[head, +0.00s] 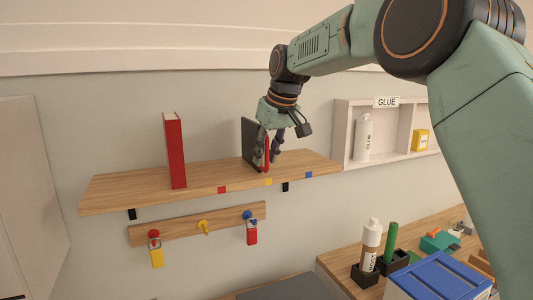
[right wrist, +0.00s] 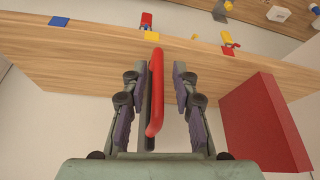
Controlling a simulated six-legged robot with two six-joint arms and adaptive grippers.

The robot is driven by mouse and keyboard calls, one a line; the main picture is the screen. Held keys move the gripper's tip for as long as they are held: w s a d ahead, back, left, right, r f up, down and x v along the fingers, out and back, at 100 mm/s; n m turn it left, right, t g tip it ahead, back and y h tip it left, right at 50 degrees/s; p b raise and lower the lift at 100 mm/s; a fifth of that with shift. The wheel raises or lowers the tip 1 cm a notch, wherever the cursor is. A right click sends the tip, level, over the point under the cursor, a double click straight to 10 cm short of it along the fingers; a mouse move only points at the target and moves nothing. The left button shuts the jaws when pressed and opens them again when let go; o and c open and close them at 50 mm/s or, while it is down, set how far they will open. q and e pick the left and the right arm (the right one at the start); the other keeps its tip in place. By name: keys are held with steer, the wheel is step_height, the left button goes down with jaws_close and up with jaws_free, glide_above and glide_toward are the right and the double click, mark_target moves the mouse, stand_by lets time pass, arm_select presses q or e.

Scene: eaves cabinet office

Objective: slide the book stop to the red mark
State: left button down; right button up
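The book stop (head: 250,142), a dark upright plate with a red handle, stands on the wooden shelf (head: 125,189) behind the yellow mark (head: 268,182). The red mark (head: 221,190) is on the shelf's front edge, left of the yellow one. In the right wrist view, the red handle (right wrist: 157,90) lies between the fingers of my right gripper (right wrist: 160,95). The fingers are spread, with a visible gap between the handle and the finger on the right. The red mark (right wrist: 228,50) shows there too. My left gripper is out of view.
A red book (head: 175,150) stands on the shelf left of the stop, with free shelf between. A blue mark (head: 308,174) is to the right. Below hangs a peg rail (head: 180,230) with padlocks. A wall cubby (head: 388,140) holds glue.

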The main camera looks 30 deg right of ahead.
steer(key=shift+d, duration=0.2)
steer(key=shift+c, duration=1.4)
steer(key=shift+w, duration=0.1)
jaws_close()
steer(key=shift+a, duration=0.1)
steer(key=shift+w, duration=0.1)
